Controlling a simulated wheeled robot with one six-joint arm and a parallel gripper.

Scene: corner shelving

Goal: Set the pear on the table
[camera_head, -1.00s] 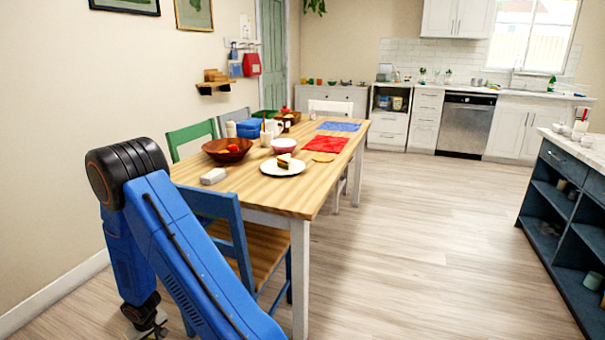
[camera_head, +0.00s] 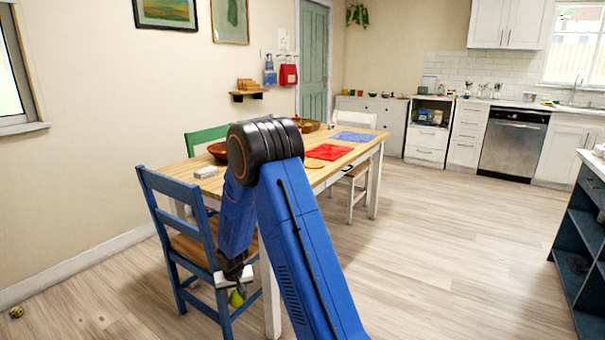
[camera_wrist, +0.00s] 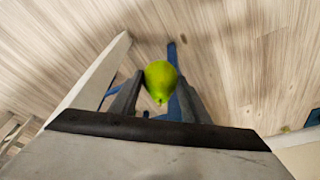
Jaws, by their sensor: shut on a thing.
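The pear (camera_wrist: 160,80) is yellow-green and sits between the two fingers of my gripper (camera_wrist: 158,98) in the wrist view. My gripper (camera_head: 236,290) is shut on it. In the head view the pear (camera_head: 236,299) hangs low, beside the blue chair and below the level of the tabletop. The wooden table (camera_head: 358,148) stands behind my arm, which hides much of its top and the things on its middle.
A blue chair (camera_head: 172,205) stands at the table's near end, close to my gripper. A red mat (camera_head: 330,152), a blue mat (camera_head: 354,137) and a brown bowl (camera_head: 217,150) are on the table. Open floor (camera_head: 440,260) lies to the right.

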